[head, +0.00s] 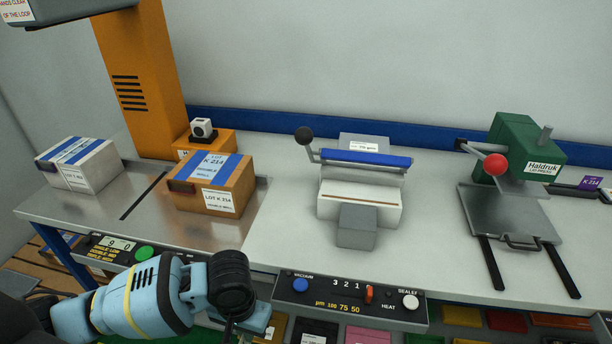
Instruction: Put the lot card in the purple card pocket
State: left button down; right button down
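My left arm comes in from the lower left, and its black wrist hangs in front of the bench's front edge. My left gripper (232,325) points down below the wrist; its fingers are mostly hidden, so I cannot tell whether it is open or holds anything. My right gripper is out of view. A small purple label marked K 214 (591,183) sits on a dark holder (577,192) at the far right edge; I cannot tell whether this is the card pocket. I cannot make out a loose lot card.
A white box (62,177) and a brown K 214 box (229,200) stand on the left metal plate. A sealer (350,205) stands mid-bench, a green press (515,145) at right. Control panels line the front edge. Coloured items (505,321) lie below. Bench between sealer and press is clear.

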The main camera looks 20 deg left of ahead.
aim_at(48, 170)
jog(key=j, duration=0.65)
jog(key=j+u, duration=0.15)
jog(key=j, duration=0.5)
jog(key=i+j, duration=0.15)
jog(key=j, duration=0.45)
jog(key=j+u, duration=0.1)
jog(key=j, duration=0.55)
jog(key=i+j, duration=0.15)
jog(key=j, duration=0.5)
jog(key=k+u, duration=0.05)
